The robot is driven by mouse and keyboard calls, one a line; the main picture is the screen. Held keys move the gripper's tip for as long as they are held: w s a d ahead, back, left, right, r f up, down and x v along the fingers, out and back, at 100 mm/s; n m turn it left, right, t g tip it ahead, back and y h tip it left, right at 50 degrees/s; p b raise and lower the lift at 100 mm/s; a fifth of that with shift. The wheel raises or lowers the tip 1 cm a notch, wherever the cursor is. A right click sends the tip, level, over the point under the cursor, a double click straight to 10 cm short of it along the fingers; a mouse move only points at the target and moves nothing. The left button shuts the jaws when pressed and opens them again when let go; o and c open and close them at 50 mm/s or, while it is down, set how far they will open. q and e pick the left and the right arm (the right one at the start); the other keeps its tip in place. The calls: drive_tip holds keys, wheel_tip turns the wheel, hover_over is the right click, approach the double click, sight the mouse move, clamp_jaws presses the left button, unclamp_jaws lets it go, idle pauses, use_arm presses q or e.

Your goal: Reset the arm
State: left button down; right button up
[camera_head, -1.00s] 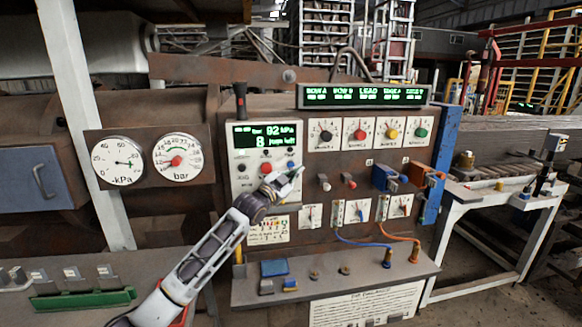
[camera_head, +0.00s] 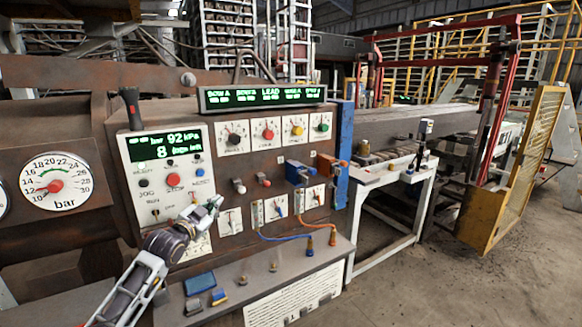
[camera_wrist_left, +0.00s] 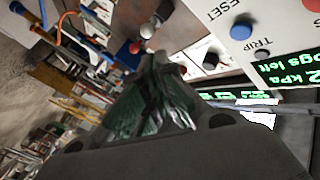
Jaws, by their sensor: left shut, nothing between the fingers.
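My left gripper (camera_head: 212,206) is in front of the lower right part of the control panel in the head view, just below the blue button. Its fingers are together and hold nothing. In the left wrist view the closed fingers (camera_wrist_left: 160,75) point toward the panel face. The control panel (camera_head: 137,160) has a green display (camera_head: 165,142), a red button (camera_head: 173,179) and a blue button (camera_head: 197,173). The blue button, marked RESET, also shows in the left wrist view (camera_wrist_left: 241,29), apart from the fingers. My right gripper is not in view.
Knobs and dials (camera_head: 268,131) sit right of the panel under a green text display (camera_head: 262,96). Blue and orange cables (camera_head: 285,238) hang below them. A shelf (camera_head: 262,279) juts out under the panel. A yellow gate (camera_head: 515,165) stands far right, with open floor before it.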

use_arm(q)
drive_tip(key=s+d+f+n+g+y, duration=0.1)
drive_tip(key=s+d+f+n+g, duration=0.15)
drive_tip(key=s+f, duration=0.75)
drive_tip(key=s+d+f+n+g+y, duration=0.1)
drive_tip(key=s+d+f+g, duration=0.25)
drive_tip(key=s+f, duration=0.65)
drive_tip(key=s+a+f+n+g+y, duration=0.15)
drive_tip(key=s+f+g, duration=0.3)
drive_tip(key=s, duration=0.65)
drive_tip(key=s+a+f+n+g+y, duration=0.1)
drive_tip(key=s+f+n+g, duration=0.3)
drive_tip(key=s, duration=0.8)
drive_tip(key=s+f+m, duration=0.1)
drive_tip(key=s+f, duration=0.1)
drive_tip(key=f, duration=1.6)
drive_tip(key=s+f+m, duration=0.1)
drive_tip(key=s+f, duration=0.1)
drive_tip(key=f, duration=1.5)
drive_tip(key=s+a+f+g, duration=0.1)
drive_tip(key=s+a+f, duration=0.1)
drive_tip(key=s+f, duration=0.7)
drive_tip(key=s+a+f, duration=0.2)
drive_tip(key=s+f, duration=0.8)
drive_tip(key=s, duration=0.2)
drive_tip(key=shift+s+f+g, duration=0.15)
drive_tip(key=shift+s+g, duration=0.05)
drive_tip(key=shift+g, duration=0.15)
